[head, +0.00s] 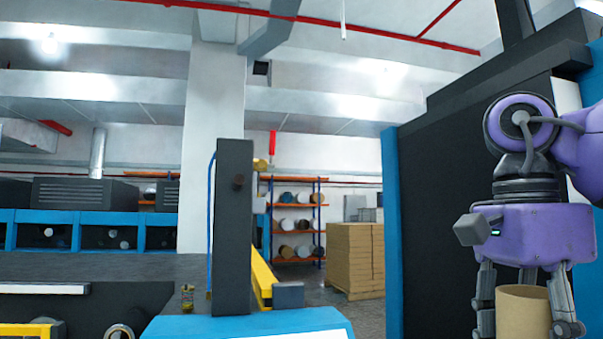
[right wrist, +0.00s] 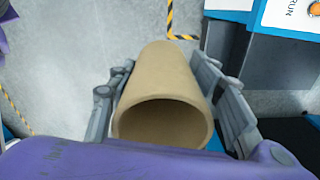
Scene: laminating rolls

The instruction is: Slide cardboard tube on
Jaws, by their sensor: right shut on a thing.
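A brown cardboard tube (head: 523,313) shows at the lower right of the head view. My right gripper (head: 525,318), purple with grey fingers, is shut on it and points down. The right wrist view shows the tube (right wrist: 163,85) between the two fingers of the gripper (right wrist: 168,100), its hollow open end facing the camera. The tube's lower end is cut off in the head view. In the wrist view grey floor shows beyond the tube. My left gripper is not in view.
A dark upright post (head: 233,230) stands on a blue machine top (head: 185,325) with a yellow bar (head: 262,277) beside it. A tall dark panel with a blue edge (head: 392,230) stands behind my right arm. Stacked cartons (head: 352,258) and an orange shelf (head: 293,180) are farther back.

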